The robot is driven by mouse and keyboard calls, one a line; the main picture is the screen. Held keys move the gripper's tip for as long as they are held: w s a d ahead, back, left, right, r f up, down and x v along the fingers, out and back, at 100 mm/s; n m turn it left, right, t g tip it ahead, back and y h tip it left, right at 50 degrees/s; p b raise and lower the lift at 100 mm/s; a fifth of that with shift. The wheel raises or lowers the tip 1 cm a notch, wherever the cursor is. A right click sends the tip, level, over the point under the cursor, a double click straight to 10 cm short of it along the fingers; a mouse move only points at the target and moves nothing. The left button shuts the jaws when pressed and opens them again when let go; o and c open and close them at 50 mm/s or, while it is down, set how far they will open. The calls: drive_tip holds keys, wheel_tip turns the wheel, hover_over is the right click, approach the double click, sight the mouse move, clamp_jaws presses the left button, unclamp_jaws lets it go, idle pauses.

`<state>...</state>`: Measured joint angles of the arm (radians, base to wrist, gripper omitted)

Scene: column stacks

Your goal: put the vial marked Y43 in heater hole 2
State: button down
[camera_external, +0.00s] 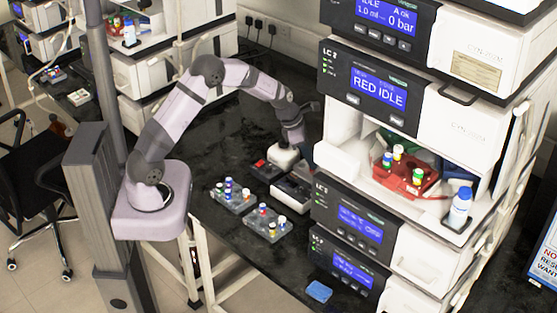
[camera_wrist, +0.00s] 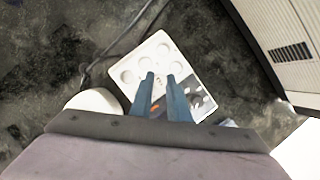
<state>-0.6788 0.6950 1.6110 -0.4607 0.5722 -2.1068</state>
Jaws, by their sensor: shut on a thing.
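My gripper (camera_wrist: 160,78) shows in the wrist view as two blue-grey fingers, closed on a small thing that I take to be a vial. It is mostly hidden between the fingertips, and no Y43 mark can be read. Under the fingertips is a white block with round holes and a dark panel (camera_wrist: 160,52), seemingly the heater. Its hole numbers are too small to read. I cannot tell whether the held thing is above or inside a hole. In the external view my gripper end is over the bench beside the instrument stack, its fingertips not clear.
Two racks of capped vials (camera_external: 231,196) (camera_external: 268,224) stand on the dark bench.

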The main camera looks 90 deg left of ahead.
drive_tip(key=shift+f, duration=0.6)
drive_tip(key=c, duration=1.3)
unclamp_jaws()
drive_tip(key=shift+r, duration=0.2)
drive_tip(key=shift+r+p, duration=2.85)
drive_tip(key=shift+p, duration=0.6)
